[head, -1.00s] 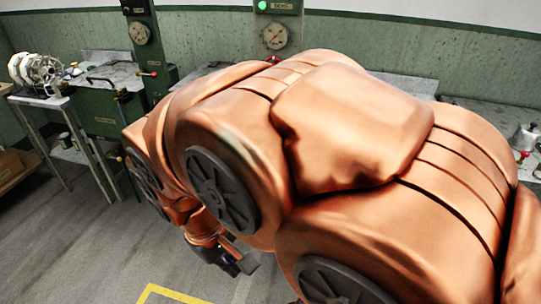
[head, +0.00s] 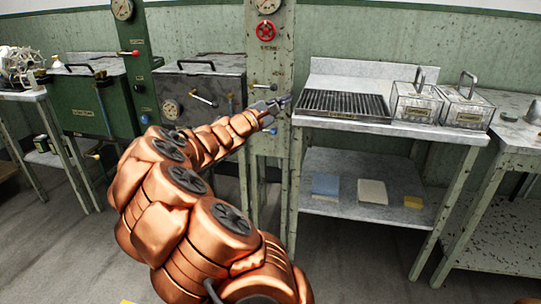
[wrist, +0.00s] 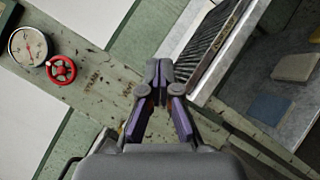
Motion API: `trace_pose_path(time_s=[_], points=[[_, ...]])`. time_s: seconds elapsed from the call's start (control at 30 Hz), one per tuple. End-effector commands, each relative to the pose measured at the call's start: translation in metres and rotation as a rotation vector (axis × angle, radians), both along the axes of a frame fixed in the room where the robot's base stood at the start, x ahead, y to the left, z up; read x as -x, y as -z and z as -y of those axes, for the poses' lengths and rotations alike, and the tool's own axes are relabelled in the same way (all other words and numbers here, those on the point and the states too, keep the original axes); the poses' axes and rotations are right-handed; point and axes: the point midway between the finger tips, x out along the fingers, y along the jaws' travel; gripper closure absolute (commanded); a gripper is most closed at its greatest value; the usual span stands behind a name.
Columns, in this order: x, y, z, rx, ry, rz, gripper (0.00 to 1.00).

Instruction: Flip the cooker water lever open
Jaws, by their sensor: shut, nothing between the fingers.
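My gripper (head: 283,102) is shut and empty in front of the pale green column (head: 266,62), beside the left end of the grill bench. In the wrist view its purple-sided fingers (wrist: 158,72) meet at the tips over the column's edge. The dark grey cooker-like box (head: 205,75) left of the column carries a gauge and a pale lever (head: 203,98). A lever with a blue tip (head: 272,131) shows low on the column, just below my gripper. I cannot tell from the small labels which lever is the cooker water lever. No lever shows clearly in the wrist view.
A red valve wheel (head: 266,31) sits high on the column; it also shows in the wrist view (wrist: 60,69). A green cabinet (head: 95,103) stands left. Open floor lies in front.

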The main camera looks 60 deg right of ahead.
Motion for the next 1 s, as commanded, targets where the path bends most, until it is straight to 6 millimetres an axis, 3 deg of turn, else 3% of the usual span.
trace_pose_path(time_s=[0.03, 0.3, 0.4, 0.5, 0.63, 1.0], points=[[-0.016, 0.041, 0.016, 0.01, -0.032, -0.077, 1.0], [-0.1, 0.192, 0.067, 0.01, -0.254, -0.427, 1.0], [-0.12, 0.237, 0.073, -0.003, -0.32, -0.506, 1.0], [-0.132, 0.267, 0.075, -0.016, -0.363, -0.557, 1.0], [-0.138, 0.282, 0.076, -0.021, -0.388, -0.584, 1.0], [-0.139, 0.281, 0.076, -0.022, -0.39, -0.586, 1.0]])
